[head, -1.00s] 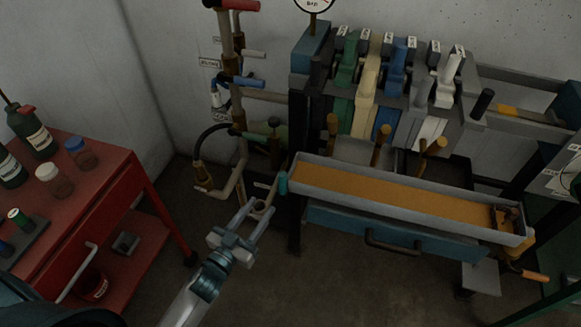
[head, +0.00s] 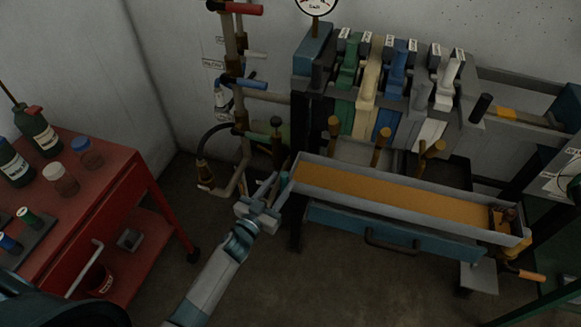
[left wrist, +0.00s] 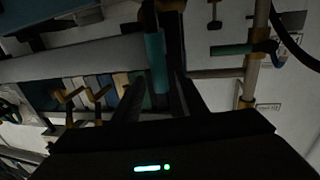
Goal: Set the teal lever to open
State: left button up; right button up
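The teal lever (head: 283,181) shows as a short teal grip at the left end of the long tray, partly hidden by my left gripper. In the left wrist view the teal grip (left wrist: 155,62) stands upright in the picture, in line with the gap between the fingers. My left gripper (head: 271,187) is right beside the lever in the head view. Its two dark fingers (left wrist: 158,88) are apart with the grip's lower end between or just beyond them; I cannot tell whether they touch it. My right gripper is not in view.
The tray (head: 405,185) with orange contents extends right, above a blue drawer (head: 390,235). A red cart (head: 110,200) stands left. Floor between is clear.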

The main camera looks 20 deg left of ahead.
aim_at(291, 173)
pick_arm(q)
jog(key=x, duration=0.6)
jog(key=shift+w+d+p, duration=0.15)
jog(key=shift+w+p, duration=0.2)
grip_shut()
